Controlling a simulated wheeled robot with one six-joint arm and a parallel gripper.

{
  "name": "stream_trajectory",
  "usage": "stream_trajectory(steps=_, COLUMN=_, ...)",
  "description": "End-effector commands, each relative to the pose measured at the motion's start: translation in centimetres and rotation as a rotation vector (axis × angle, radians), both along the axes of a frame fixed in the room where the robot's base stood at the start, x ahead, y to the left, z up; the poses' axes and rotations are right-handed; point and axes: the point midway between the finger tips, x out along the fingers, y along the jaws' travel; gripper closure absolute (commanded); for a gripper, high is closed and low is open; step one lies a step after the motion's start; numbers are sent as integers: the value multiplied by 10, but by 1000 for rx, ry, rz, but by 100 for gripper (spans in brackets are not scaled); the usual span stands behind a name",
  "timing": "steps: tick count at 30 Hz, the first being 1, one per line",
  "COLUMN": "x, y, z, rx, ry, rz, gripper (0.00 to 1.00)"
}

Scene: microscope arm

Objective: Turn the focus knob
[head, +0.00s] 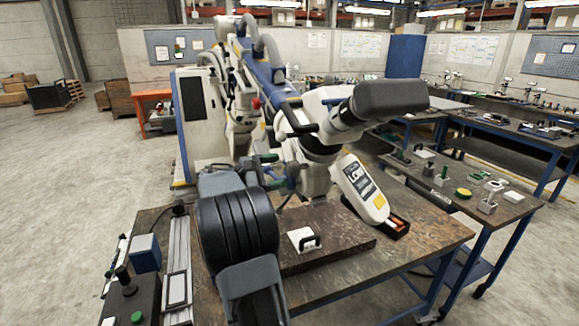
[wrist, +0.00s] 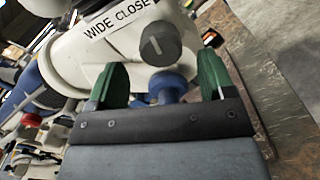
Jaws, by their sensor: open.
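A white microscope (head: 312,172) with a dark eyepiece head stands on the table. In the wrist view its white body (wrist: 95,60) bears a "WIDE CLOSE" label. A grey ridged knob (wrist: 160,43) sits beside that label, just beyond my fingertips. A blue knob (wrist: 168,88) lies nearer, between my gripper's green fingers, with room visible on both sides. Which of the two is the focus knob is not marked. My gripper (wrist: 163,68) is open and holds nothing. In the head view my gripper (head: 275,172) is at the microscope's left side, and both knobs are hard to make out.
A dark board (head: 340,248) with a small white block (head: 303,239) lies on the table (head: 430,225) before the microscope. A blue box (head: 146,252) stands front left. More workbenches stand at the right.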

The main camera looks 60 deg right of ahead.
Motion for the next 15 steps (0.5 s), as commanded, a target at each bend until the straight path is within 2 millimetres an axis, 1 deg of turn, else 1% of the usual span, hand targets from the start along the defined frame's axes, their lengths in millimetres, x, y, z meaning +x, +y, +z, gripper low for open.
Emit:
stream_trajectory(steps=1, x=-6, y=-7, z=2, rx=1, ry=0, rz=-3, gripper=24)
stream_trajectory(steps=6, x=-18, y=-24, z=1, rx=1, ry=1, rz=-2, gripper=24)
stream_trajectory(steps=9, x=-23, y=-30, z=1, rx=2, ry=0, rz=0, gripper=24)
stream_trajectory(steps=15, x=-27, y=-36, z=0, rx=2, ry=-1, rz=-1, gripper=24)
